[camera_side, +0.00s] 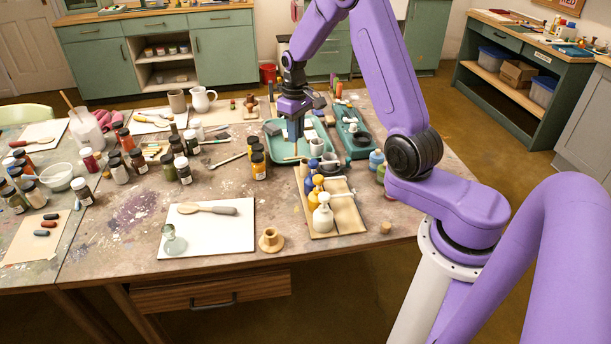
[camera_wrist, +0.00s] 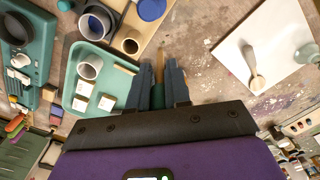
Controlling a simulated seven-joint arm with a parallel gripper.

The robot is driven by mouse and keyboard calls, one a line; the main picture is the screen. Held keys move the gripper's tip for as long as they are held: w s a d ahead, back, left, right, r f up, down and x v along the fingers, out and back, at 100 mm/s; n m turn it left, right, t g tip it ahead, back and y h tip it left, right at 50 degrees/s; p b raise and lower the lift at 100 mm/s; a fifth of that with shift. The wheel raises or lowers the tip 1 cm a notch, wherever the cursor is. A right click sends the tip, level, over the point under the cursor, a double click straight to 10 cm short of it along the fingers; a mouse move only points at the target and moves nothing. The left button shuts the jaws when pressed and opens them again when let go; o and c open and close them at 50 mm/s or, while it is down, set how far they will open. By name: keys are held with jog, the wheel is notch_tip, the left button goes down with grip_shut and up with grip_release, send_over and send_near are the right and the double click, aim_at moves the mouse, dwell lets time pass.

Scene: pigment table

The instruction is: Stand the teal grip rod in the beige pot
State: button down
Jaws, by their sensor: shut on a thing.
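The teal grip rod (camera_wrist: 160,66) shows in the wrist view as a tan shaft sticking out past the fingertips, with its darker green grip between them. My gripper (camera_wrist: 160,84) is shut on that grip. The beige pot (camera_wrist: 131,43) has a dark open mouth and stands a little ahead and to the left of the rod, apart from it. In the side view my gripper (camera_side: 295,134) is above the near part of the teal tray, and the beige pot (camera_side: 304,169) stands just in front of it. The fingers hide part of the grip.
The teal tray (camera_wrist: 72,77) holds a white cup (camera_wrist: 90,66) and pale blocks. A blue-lined cup (camera_wrist: 96,24) stands beside the pot. Pump bottles (camera_side: 323,213) stand just in front of the pot. Dark jars (camera_side: 258,163) stand to the left. A white board (camera_side: 205,240) lies near the front edge.

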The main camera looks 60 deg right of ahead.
jog(key=shift+w+d+f, duration=0.1)
jog(key=shift+d+f, duration=0.95)
jog(key=shift+f, duration=0.75)
jog(key=shift+w+d+f, duration=0.15)
jog(key=shift+d+f, duration=0.85)
jog(key=shift+f, duration=0.75)
jog(key=shift+w+d+f, duration=0.1)
jog(key=shift+d+f, duration=0.95)
jog(key=shift+f, duration=0.75)
jog(key=shift+f, duration=0.1)
jog(key=c, duration=1.1)
grip_release()
